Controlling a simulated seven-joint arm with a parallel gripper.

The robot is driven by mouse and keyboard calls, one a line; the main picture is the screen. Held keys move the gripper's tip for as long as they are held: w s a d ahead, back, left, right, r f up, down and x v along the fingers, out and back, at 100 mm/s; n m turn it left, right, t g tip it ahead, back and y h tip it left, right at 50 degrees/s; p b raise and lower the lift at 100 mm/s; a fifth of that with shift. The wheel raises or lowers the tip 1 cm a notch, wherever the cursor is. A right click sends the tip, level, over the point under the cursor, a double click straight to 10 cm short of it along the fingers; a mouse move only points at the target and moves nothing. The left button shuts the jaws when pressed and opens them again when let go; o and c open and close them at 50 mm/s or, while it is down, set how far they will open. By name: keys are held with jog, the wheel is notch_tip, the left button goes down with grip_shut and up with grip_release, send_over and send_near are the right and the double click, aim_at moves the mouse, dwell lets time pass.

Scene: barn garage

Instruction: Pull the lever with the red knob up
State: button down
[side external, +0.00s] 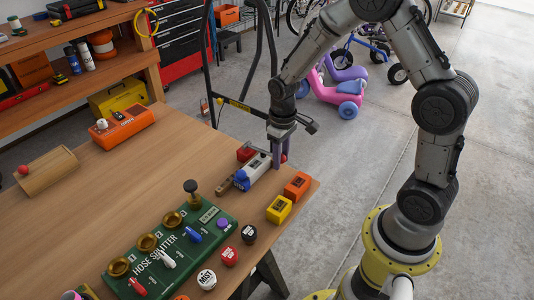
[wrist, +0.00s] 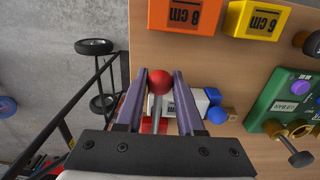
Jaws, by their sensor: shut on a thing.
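The red knob (wrist: 160,82) tops a thin metal lever shaft (wrist: 157,110) in the wrist view. My gripper (wrist: 160,84) has its two purple-grey fingers on either side of the knob and is shut on it. The lever belongs to a white unit (wrist: 190,103) with a blue ball (wrist: 217,114) at one end. In the side view the white unit (side external: 257,168) lies near the table's right edge, and my gripper (side external: 280,158) points down at its far end. The fingers mostly hide the knob there. The lever's exact angle is hard to tell.
An orange block (side external: 297,185) and a yellow block (side external: 279,209) stand close in front. The green hose splitter board (side external: 205,245) is nearer the camera. The table's middle is clear.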

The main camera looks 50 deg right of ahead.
jog(key=shift+w+r, duration=0.15)
jog(key=shift+r, duration=0.3)
jog(key=shift+w+r, duration=0.25)
jog(key=shift+r, duration=0.6)
jog(key=shift+w+r, duration=0.1)
jog(key=shift+w+r, duration=0.35)
jog(key=shift+r, duration=0.45)
jog(key=shift+w+r, duration=0.45)
jog(key=shift+r, duration=0.4)
dwell(0.4)
